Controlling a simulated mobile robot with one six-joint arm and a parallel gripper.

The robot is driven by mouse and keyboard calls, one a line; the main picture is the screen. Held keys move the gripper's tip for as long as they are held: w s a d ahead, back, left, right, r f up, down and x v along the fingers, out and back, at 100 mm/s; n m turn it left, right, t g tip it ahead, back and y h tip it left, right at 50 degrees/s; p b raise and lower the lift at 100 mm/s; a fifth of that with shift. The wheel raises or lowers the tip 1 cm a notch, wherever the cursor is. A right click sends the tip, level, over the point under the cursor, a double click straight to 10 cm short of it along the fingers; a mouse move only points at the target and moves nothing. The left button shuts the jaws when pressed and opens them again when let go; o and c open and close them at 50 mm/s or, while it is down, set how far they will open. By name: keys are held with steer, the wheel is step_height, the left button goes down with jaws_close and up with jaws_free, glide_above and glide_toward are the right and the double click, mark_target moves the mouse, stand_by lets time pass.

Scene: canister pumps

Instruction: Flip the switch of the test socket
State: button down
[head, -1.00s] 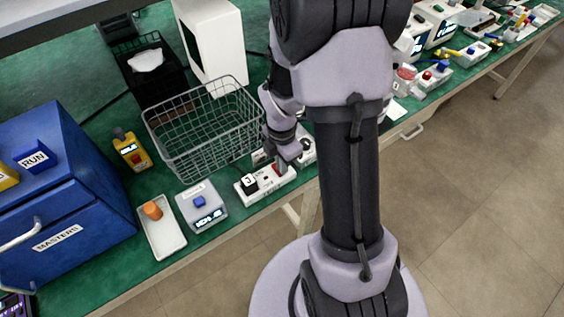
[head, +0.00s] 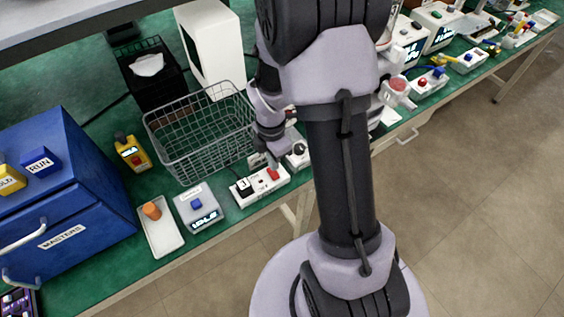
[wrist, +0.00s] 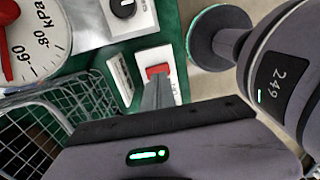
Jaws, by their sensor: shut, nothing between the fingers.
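The test socket is a white power strip (head: 259,187) lying near the front edge of the green bench. A black plug (head: 243,187) sits at its left end, and a red switch (head: 272,174) is at its right end. My gripper (head: 273,164) is shut and empty, pointing down with its tips right at the red switch. In the wrist view, the shut fingers (wrist: 159,84) overlap the lower part of the red switch (wrist: 157,70) on the white strip (wrist: 152,54). I cannot tell whether they touch it, or which way the switch is tilted.
A wire basket (head: 200,135) stands behind the strip. A grey scale (head: 198,208) and a white tray (head: 160,230) with an orange piece are to its left. A white box with a black knob (wrist: 128,10) lies close on the other side. A round gauge (wrist: 30,40) shows in the wrist view.

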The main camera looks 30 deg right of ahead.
steer(key=r, duration=0.2)
steer(key=s+r, duration=0.1)
steer(key=shift+d+r+p, duration=0.3)
steer(key=shift+d+r, duration=0.05)
steer(key=shift+d, duration=0.05)
step_height(320, 180, up, 6)
steer(key=p, duration=0.3)
glide_above(278, 174)
steer(key=shift+w+a+r, duration=0.15)
steer(key=shift+a+r, duration=0.15)
steer(key=shift+r, duration=0.35)
